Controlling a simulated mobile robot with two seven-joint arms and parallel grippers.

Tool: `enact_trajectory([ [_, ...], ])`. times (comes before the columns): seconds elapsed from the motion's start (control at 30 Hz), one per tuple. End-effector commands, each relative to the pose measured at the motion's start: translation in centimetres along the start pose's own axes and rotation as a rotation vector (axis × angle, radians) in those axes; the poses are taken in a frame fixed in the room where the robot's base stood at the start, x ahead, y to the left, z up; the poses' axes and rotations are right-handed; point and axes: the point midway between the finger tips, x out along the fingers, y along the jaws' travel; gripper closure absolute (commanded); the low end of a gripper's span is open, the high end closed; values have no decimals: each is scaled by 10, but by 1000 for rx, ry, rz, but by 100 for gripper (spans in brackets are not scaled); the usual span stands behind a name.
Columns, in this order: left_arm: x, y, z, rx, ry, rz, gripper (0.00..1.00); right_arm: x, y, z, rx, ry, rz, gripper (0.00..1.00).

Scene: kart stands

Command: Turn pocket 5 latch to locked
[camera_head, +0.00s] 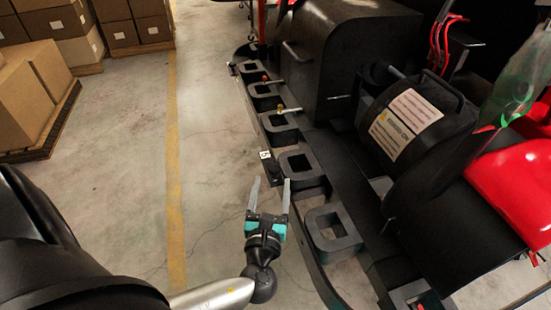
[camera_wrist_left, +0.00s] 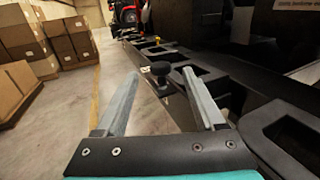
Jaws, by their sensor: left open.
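A row of black square pockets runs along the side of the black kart rack. Near a small white label (camera_head: 265,155) a dark latch knob sits at the rack's edge; it shows as a round black knob (camera_wrist_left: 161,69) in the left wrist view. I cannot read the label's number or tell the latch's setting. My left gripper (camera_head: 272,181) is open and empty, its fingers pointing toward this knob. In the left wrist view the knob lies ahead, between the fingertips (camera_wrist_left: 160,75) and apart from them. My right gripper is not in view.
A nearer pocket (camera_head: 333,238) lies right of my left gripper. Farther latches include a yellowish one (camera_head: 281,109). A black engine housing (camera_head: 415,130) and red bodywork (camera_head: 515,185) stand at right. Cardboard boxes (camera_head: 25,95) stand at left. The floor between is clear.

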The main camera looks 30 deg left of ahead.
Motion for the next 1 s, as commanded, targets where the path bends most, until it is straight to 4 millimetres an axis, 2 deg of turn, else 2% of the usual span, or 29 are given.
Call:
enact_trajectory([
  [0.03, 13, 0, 0, 1, -4, 1, 29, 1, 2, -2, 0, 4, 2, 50],
  [0.2, 48, 0, 0, -2, -2, 1, 29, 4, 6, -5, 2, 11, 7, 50],
  [0.4, 79, 0, -1, -1, 0, 1, 29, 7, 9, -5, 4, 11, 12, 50],
  [0.6, 92, 0, -1, -1, 2, 0, 29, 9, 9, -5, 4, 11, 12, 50],
  [0.9, 93, 0, -1, -2, 2, 0, 29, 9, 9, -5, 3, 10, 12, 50],
  [1.0, 93, 0, -1, -2, 2, 0, 41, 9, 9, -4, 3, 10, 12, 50],
])
